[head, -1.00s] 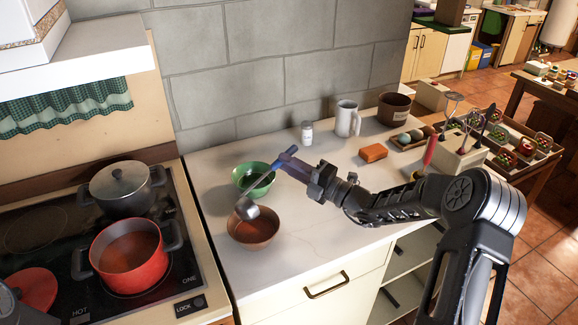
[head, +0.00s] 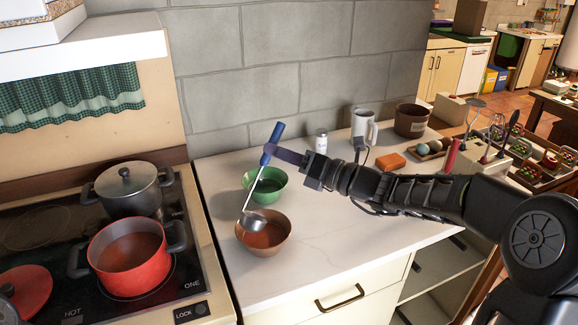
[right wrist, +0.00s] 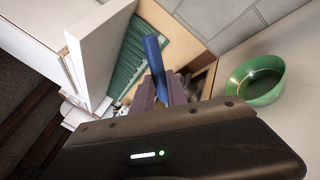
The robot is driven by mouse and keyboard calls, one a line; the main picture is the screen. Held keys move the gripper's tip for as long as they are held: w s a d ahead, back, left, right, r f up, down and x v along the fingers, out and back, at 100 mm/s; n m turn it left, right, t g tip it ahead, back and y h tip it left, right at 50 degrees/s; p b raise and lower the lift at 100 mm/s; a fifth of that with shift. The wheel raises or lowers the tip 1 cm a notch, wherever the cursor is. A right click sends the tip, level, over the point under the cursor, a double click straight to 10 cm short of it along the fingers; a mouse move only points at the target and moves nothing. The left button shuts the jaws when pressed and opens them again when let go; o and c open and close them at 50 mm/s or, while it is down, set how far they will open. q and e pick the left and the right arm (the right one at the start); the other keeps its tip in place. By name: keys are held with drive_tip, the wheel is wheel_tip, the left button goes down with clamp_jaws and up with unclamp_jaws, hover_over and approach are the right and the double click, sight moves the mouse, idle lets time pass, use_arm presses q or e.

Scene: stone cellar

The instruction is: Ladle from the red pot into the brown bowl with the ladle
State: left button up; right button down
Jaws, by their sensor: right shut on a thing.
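The red pot (head: 131,269) stands on the stove with reddish-brown liquid inside. The brown bowl (head: 268,248) stands on the white counter, and its inside shows a reddish-orange surface. My right gripper (head: 271,154) is shut on the blue handle of the ladle (head: 255,221). The ladle slants down to the left, and its metal cup is at the brown bowl's left rim, over or partly in the bowl; contact cannot be told. The blue handle also shows in the right wrist view (right wrist: 153,55). My left gripper does not show.
A green bowl (head: 273,190) stands just behind the brown bowl, close to the ladle's shaft. A grey lidded pot (head: 127,192) is behind the red pot. A white shaker (head: 321,142), a mug (head: 364,128) and an orange block (head: 391,161) stand farther back. The front counter is clear.

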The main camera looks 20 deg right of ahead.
drive_tip(key=s+a+r+n+b, duration=0.3)
drive_tip(key=s+a+r+n, duration=0.2)
drive_tip(key=a+n, duration=0.3)
drive_tip(key=shift+s+a+g+h, duration=0.2)
drive_tip(key=shift+a+g+h, duration=0.2)
drive_tip(key=shift+a, duration=0.25)
drive_tip(key=shift+r, duration=0.1)
idle(0.9)
